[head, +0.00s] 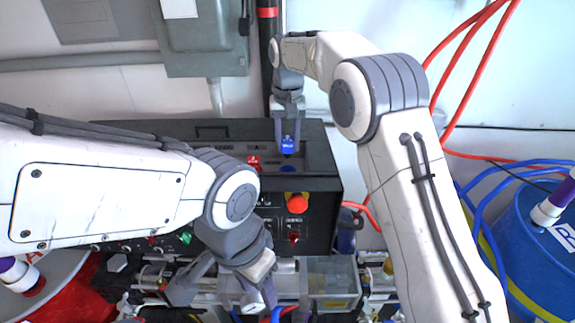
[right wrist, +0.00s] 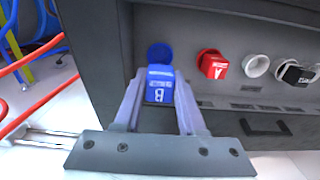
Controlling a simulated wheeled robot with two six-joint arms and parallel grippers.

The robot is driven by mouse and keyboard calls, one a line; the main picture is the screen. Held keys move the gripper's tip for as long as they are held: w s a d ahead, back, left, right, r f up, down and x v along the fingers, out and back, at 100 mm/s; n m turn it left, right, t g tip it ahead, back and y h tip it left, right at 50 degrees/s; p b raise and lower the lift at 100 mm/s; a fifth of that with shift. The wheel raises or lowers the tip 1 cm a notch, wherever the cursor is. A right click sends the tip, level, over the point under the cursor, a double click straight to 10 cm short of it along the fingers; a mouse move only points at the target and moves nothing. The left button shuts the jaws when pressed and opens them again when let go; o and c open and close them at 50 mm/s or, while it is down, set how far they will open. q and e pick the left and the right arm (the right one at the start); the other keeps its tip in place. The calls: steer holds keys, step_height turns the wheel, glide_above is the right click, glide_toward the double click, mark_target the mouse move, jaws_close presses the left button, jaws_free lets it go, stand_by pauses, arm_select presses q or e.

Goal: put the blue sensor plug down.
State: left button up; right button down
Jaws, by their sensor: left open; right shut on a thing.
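The blue sensor plug (head: 288,145), marked B, is held between the fingers of my right gripper (head: 287,138) over the top of the black control box (head: 325,190). In the right wrist view the blue plug (right wrist: 160,86) sits between both fingers of the right gripper (right wrist: 160,100). A round blue socket (right wrist: 159,53) shows just beyond the plug; whether they touch is unclear. It also shows in the head view, just below the plug (head: 288,168). My left gripper (head: 224,291) is open and empty, low in front of the box.
A red plug (right wrist: 212,65) marked A, a white ring socket (right wrist: 256,66) and a black plug (right wrist: 297,74) line the box beside the blue socket. A red knob (head: 296,203) is on the box front. A blue drum (head: 535,245) and red hoses stand at right.

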mark_target(288, 152)
step_height(288, 152, down, 6)
steer(key=shift+f+p, duration=0.1)
steer(key=shift+p, duration=1.1)
steer(key=c, duration=0.5)
jaws_free()
